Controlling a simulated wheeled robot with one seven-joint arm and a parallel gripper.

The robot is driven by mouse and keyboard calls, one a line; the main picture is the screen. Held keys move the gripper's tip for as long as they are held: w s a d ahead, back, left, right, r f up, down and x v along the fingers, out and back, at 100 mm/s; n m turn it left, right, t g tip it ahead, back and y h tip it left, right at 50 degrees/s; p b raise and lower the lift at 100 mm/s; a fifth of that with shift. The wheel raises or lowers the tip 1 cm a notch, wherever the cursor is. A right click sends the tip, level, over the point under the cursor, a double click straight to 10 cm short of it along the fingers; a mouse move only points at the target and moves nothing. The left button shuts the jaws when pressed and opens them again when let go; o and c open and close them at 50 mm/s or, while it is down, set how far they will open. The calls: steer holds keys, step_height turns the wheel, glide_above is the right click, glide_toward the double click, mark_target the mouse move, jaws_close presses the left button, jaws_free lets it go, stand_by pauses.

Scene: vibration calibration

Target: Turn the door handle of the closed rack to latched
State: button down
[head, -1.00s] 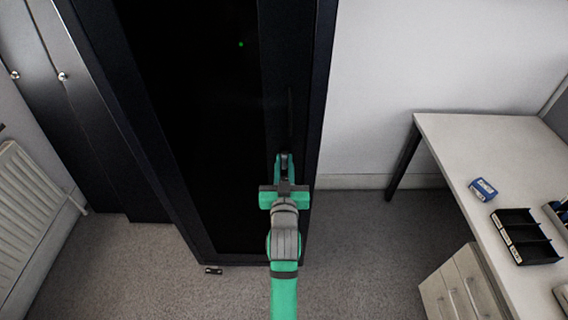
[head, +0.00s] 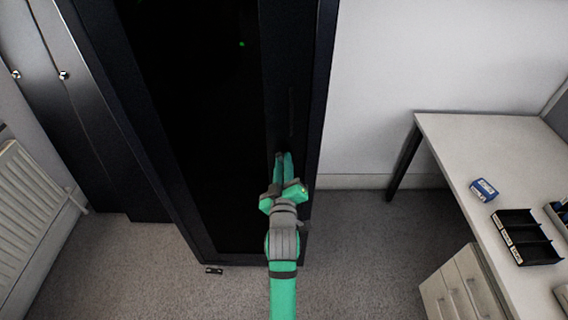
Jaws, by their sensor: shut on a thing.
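The tall black rack (head: 190,150) stands with its door closed, and a small green light shows behind the dark door panel. The door handle is on the right door frame (head: 291,105); it is dark on dark and mostly hidden by my gripper, so its angle is hard to tell. My gripper (head: 283,156), with green fingers, is at the lower part of that frame. Its fingers are close together, shut on the handle, and its body is rolled and tilted.
A white desk (head: 440,140) with a blue box (head: 483,190) and a black tray (head: 527,237) stands at the right, with drawers (head: 465,290) below. Dark cabinets (head: 75,120) and a radiator (head: 30,205) are at the left. Carpet (head: 365,250) is clear between rack and desk.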

steer(key=shift+a+f+n, duration=0.1)
steer(key=shift+f+n, duration=0.05)
steer(key=shift+n, duration=2.4)
steer(key=shift+a+f+n, duration=0.1)
steer(key=shift+f+n, duration=0.05)
steer(key=shift+n, duration=2.4)
steer(key=c, duration=1.6)
jaws_free()
steer(key=shift+c, duration=0.2)
steer(key=shift+s, duration=0.1)
steer(key=s, duration=1)
steer(key=shift+s, duration=0.35)
